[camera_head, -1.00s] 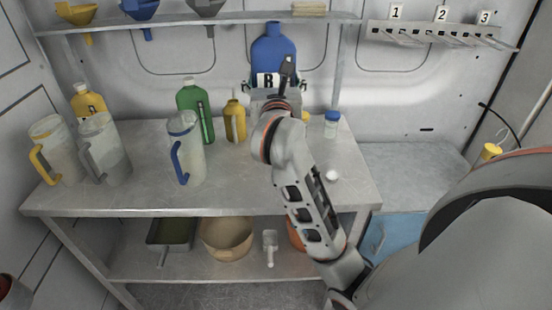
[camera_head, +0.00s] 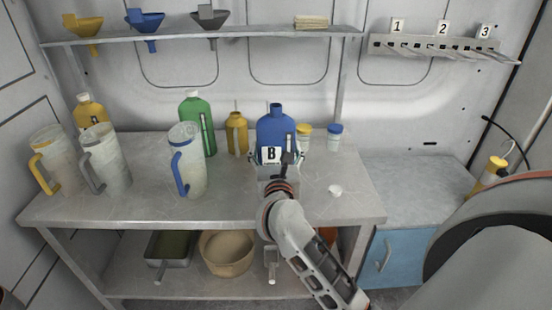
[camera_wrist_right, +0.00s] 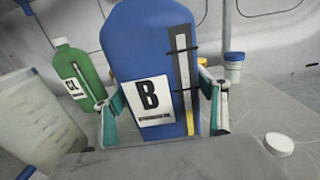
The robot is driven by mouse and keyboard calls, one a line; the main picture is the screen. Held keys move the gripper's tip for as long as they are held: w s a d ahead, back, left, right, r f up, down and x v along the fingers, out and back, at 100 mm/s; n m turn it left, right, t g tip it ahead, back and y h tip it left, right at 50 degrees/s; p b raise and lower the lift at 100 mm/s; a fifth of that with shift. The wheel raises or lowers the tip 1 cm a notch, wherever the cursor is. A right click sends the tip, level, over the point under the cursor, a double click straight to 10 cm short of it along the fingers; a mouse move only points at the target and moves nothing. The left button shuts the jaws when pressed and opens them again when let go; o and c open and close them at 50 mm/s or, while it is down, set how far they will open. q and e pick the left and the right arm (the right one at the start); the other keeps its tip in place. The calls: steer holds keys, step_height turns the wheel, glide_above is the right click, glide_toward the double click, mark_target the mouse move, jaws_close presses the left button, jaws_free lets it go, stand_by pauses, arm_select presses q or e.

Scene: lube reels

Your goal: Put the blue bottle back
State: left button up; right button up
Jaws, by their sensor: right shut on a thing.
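The blue bottle (camera_head: 276,128) has a white label with a "B" and stands upright over the right part of the bench top. It fills the middle of the right wrist view (camera_wrist_right: 150,50). My right gripper (camera_head: 277,158) is shut on it, with one finger on each side of the bottle. Whether the bottle's base touches the bench is hidden behind the gripper. My left gripper is not in view.
The bench (camera_head: 240,205) also holds a green bottle (camera_head: 197,125), a yellow bottle (camera_head: 237,134), several jugs and small jars (camera_head: 334,137). A white cap (camera_head: 335,190) lies to the right. Funnels stand on the shelf (camera_head: 270,34) above.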

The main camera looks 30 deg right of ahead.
step_height(320, 180, down, 2)
steer(key=shift+f, duration=0.15)
steer(key=shift+f, duration=0.2)
steer(key=o, duration=1.8)
steer(key=shift+f, duration=0.1)
